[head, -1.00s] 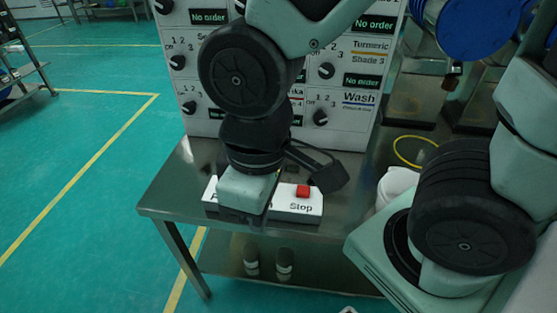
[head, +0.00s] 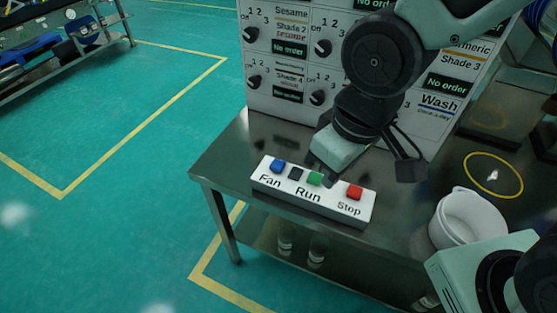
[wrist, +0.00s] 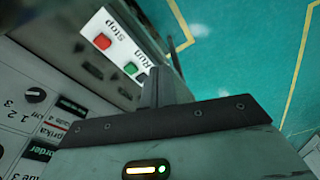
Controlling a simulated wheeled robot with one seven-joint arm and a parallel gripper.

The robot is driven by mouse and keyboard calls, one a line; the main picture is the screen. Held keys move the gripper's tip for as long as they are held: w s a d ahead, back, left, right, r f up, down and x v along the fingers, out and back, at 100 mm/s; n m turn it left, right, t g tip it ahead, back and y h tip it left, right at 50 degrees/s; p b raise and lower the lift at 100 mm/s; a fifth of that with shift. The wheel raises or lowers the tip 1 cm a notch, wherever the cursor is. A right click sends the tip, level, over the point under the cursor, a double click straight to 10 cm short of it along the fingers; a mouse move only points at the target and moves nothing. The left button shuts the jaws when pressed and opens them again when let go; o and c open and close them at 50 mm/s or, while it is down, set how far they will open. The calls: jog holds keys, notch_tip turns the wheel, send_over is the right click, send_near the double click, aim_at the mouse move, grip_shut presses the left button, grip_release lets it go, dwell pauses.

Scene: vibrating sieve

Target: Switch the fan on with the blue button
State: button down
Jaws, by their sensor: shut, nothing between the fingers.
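The blue button (head: 277,165) sits at the left end of a white button box (head: 328,208), above the word "Fan". A black button (head: 296,173), a green button (head: 314,179) above "Run" and a red button (head: 354,191) above "Stop" follow to the right.
The box stands near the front of a steel table (head: 235,165). A control panel with knobs and labels (head: 300,60) rises behind it. A white bucket (head: 467,222) and a yellow ring (head: 493,174) are to the right. Open green floor (head: 130,190) lies left.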

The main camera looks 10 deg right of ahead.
jog(key=w+a+f+m+t+y+p, duration=0.2)
jog(key=w+f+p, duration=0.1)
jog(key=w, duration=0.9)
jog(key=m+t+y+p, duration=0.1)
jog(key=m+y+p, duration=0.1)
jog(key=y, duration=0.3)
send_over(282, 165)
notch_tip(282, 165, down, 3)
jog(key=shift+r, duration=0.2)
jog(key=shift+s+f, duration=0.1)
jog(key=shift+f, duration=0.1)
notch_tip(282, 165, down, 7)
jog(key=b, duration=0.7)
jog(key=shift+r, duration=0.1)
jog(key=shift+f+b, duration=0.6)
jog(key=shift+f, duration=0.25)
jog(key=shift+f, duration=0.1)
jog(key=shift+f, duration=0.3)
